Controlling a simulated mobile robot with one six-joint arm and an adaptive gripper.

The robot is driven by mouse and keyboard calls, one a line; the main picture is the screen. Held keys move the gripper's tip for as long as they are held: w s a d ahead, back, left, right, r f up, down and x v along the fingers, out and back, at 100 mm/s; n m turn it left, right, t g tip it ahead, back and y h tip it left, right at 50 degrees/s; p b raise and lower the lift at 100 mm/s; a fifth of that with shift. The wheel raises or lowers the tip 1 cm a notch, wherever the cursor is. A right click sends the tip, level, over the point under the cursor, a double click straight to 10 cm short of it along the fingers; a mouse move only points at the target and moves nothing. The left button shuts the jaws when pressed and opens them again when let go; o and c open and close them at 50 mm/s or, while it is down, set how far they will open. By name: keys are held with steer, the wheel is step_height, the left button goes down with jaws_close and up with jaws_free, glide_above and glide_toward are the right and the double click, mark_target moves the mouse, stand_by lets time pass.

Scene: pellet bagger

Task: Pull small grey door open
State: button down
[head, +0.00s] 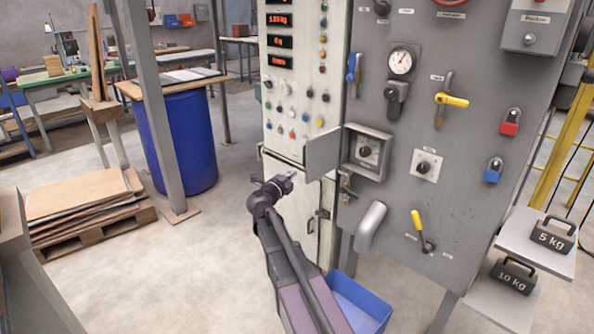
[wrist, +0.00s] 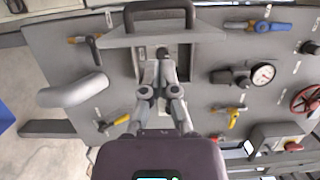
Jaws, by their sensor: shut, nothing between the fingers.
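The small grey door (head: 323,152) is swung open to the left of its shallow box (head: 383,134) on the grey panel, and its blank inner face shows in the head view. A black knob (head: 365,151) is exposed inside the box. In the wrist view the door (wrist: 160,37) is seen nearly edge-on at the top, with its dark handle (wrist: 160,7) beyond it. My gripper (head: 292,174) is shut and empty, just left of the door's lower corner in the head view. In the wrist view my gripper (wrist: 163,66) overlaps the box opening; contact cannot be told.
A thick grey bent pipe (head: 370,226) and a yellow lever (head: 417,220) stick out below the box. A small latch with an orange handle (wrist: 85,40) sits near the pipe. A gauge (head: 401,62) and another yellow lever (head: 452,100) are above. A blue bin (head: 362,300) stands below.

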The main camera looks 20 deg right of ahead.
steer(key=x, duration=0.9)
steer(key=shift+w+r, duration=0.25)
steer(key=shift+w, duration=0.05)
steer(key=w, duration=0.5)
steer(key=s+a, duration=0.4)
steer(key=a, duration=0.5)
steer(key=shift+a+f, duration=0.25)
steer(key=shift+f, duration=0.05)
stand_by(0.4)
